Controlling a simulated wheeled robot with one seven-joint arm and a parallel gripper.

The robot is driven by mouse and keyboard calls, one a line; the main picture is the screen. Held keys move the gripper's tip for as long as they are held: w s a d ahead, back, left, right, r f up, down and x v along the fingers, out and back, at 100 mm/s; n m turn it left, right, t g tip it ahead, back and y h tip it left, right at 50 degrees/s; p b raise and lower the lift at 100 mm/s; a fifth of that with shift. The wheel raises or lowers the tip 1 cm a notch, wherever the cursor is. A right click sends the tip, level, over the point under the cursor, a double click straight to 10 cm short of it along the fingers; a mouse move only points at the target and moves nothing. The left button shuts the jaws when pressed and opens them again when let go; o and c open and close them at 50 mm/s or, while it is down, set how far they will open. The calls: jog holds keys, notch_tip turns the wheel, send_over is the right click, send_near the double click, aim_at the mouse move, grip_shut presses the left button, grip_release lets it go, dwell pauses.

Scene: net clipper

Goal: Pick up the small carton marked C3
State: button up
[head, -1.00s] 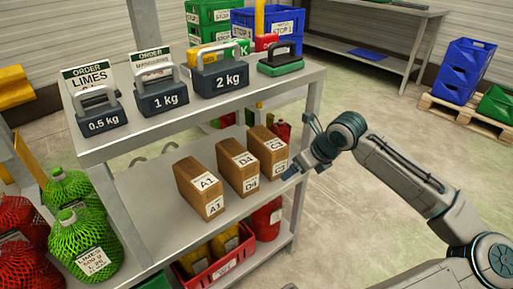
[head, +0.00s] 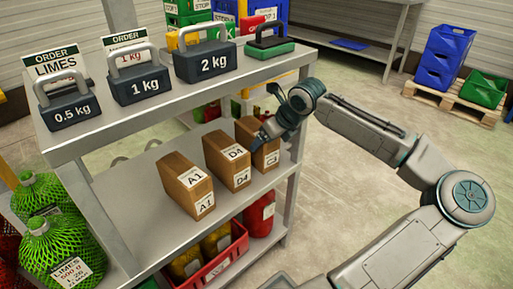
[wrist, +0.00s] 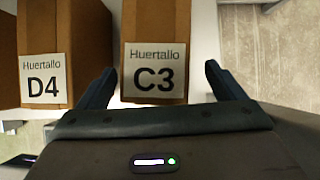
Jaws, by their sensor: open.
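The small brown carton C3 (head: 246,129) stands upright on the middle shelf, rightmost of three cartons. In the wrist view its white label reads C3 (wrist: 154,75). My gripper (head: 264,138) is at the front of this carton and partly hides it in the head view. In the wrist view my gripper's fingers (wrist: 160,68) are apart, one on each side of the carton's lower front. The left finger is close to its left edge, by the gap to carton D4. The right finger has a wider gap. I cannot tell how far they reach along its sides.
Carton D4 (head: 222,158) stands just left of C3, and carton A1 (head: 180,177) farther left. The upper shelf (head: 155,112) with weights, including the 2 kg one (head: 208,62), hangs above. A shelf post (head: 294,185) is close on the right. A red crate (head: 222,262) sits below.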

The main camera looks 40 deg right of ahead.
aim_at(257, 128)
jog(key=w+b, duration=0.1)
jog(key=w, duration=0.1)
jog(key=w+b, duration=0.2)
jog(key=w, duration=0.1)
jog(key=shift+w+a+f, duration=0.15)
jog(key=shift+a+f, duration=0.05)
jog(key=shift+w+f+b, duration=0.15)
jog(key=shift+f+b, duration=0.15)
jog(key=shift+b, duration=0.1)
grip_shut()
jog(key=shift+r, duration=0.1)
